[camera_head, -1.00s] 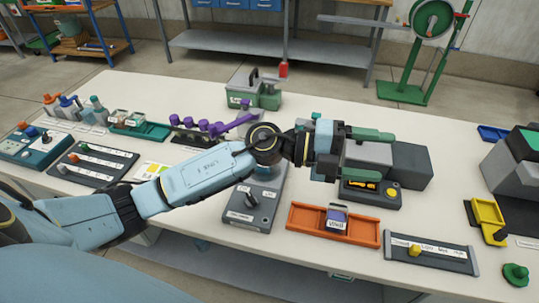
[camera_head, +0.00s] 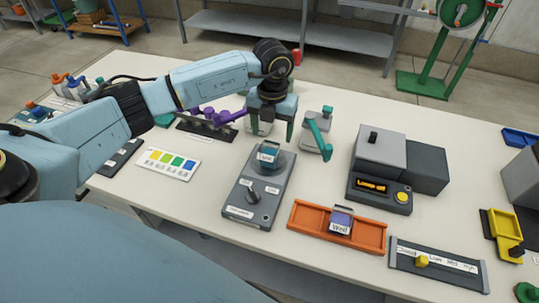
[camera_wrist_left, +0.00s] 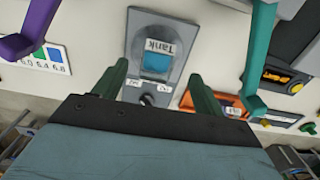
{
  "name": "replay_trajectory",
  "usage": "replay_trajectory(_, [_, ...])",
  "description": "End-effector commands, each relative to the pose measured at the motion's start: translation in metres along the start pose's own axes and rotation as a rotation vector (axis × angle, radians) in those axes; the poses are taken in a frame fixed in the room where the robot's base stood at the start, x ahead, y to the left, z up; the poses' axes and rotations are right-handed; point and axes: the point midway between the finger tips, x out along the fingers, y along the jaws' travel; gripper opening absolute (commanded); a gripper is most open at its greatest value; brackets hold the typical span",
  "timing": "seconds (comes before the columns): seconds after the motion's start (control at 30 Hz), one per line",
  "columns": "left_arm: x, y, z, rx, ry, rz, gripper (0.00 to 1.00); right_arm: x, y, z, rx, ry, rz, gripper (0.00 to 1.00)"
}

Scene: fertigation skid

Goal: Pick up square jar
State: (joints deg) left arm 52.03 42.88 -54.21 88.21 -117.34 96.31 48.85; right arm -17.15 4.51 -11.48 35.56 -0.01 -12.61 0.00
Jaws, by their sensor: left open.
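A squarish teal, glassy-looking thing labelled "Tank" (camera_head: 270,163) is on a grey panel (camera_head: 235,195) with a black knob. It also shows as a blue-teal square in the left wrist view (camera_wrist_left: 156,64). I cannot tell for certain whether it is the square jar. My left gripper (camera_head: 271,128) is open and points down just above and behind it, its green fingers apart. In the left wrist view my left gripper (camera_wrist_left: 158,90) has a finger on either side of the panel, with nothing between them. My right gripper is not in view.
A teal lever (camera_head: 317,130) stands close right of the gripper, purple levers (camera_head: 207,115) to its left. An orange tray (camera_head: 305,222) holds a dark block labelled "Wed" (camera_head: 341,220). A grey box with a "Lamp off" display (camera_head: 372,187) stands right. My left arm hides part of the left table.

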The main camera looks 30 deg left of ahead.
Motion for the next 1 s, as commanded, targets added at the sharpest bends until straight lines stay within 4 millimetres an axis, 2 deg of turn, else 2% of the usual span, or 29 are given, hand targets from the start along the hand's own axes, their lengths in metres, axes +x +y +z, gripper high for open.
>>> replay_trajectory(0.1, [0.019, -0.001, 0.000, 0.002, 0.002, -0.001, 0.71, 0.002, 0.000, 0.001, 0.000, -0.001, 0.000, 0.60])
replay_trajectory(0.37, [0.034, 0.000, -0.001, 0.002, 0.002, -0.002, 0.71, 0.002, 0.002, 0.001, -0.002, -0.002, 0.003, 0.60])
replay_trajectory(0.67, [0.076, 0.003, 0.000, 0.002, 0.003, -0.003, 0.71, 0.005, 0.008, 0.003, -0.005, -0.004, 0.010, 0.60])
replay_trajectory(0.9, [0.079, 0.003, 0.001, 0.004, 0.000, -0.003, 0.71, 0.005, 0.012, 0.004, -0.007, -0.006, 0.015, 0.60])
replay_trajectory(0.93, [0.079, 0.003, 0.001, 0.004, 0.000, -0.003, 0.70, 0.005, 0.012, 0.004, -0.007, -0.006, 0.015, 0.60])
replay_trajectory(1.0, [0.079, 0.003, 0.001, 0.003, 0.000, -0.003, 0.60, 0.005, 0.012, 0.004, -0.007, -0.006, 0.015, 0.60])
